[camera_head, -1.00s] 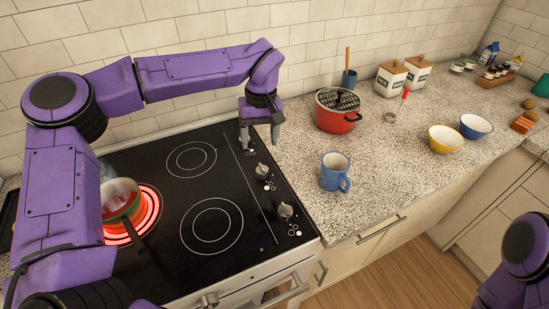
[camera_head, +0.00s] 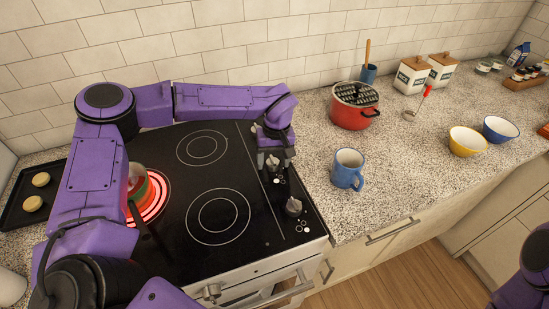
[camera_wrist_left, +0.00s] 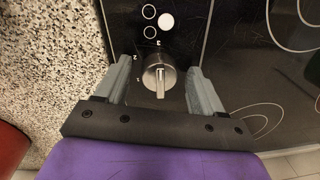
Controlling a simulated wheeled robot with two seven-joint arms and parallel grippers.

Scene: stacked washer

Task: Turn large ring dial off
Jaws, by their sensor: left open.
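The stove's far dial (camera_head: 272,164) is a silver knob on the right side of the black glass cooktop (camera_head: 190,250). My left gripper (camera_head: 275,160) is over it, pointing down. In the left wrist view the dial (camera_wrist_left: 159,75) sits between the two open fingers (camera_wrist_left: 159,66), with a visible gap on each side. A nearer dial (camera_head: 293,207) stands clear of the gripper. A burner at the left (camera_head: 158,205) glows red under a small pot (camera_head: 137,181), partly hidden by my arm. My right gripper is out of view; only part of that arm shows.
A blue mug (camera_head: 348,168) and a red pot (camera_head: 354,107) stand on the counter right of the stove. Yellow (camera_head: 467,141) and blue (camera_head: 500,129) bowls are farther right. A dark tray (camera_head: 37,195) lies at the left. The tiled wall is behind.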

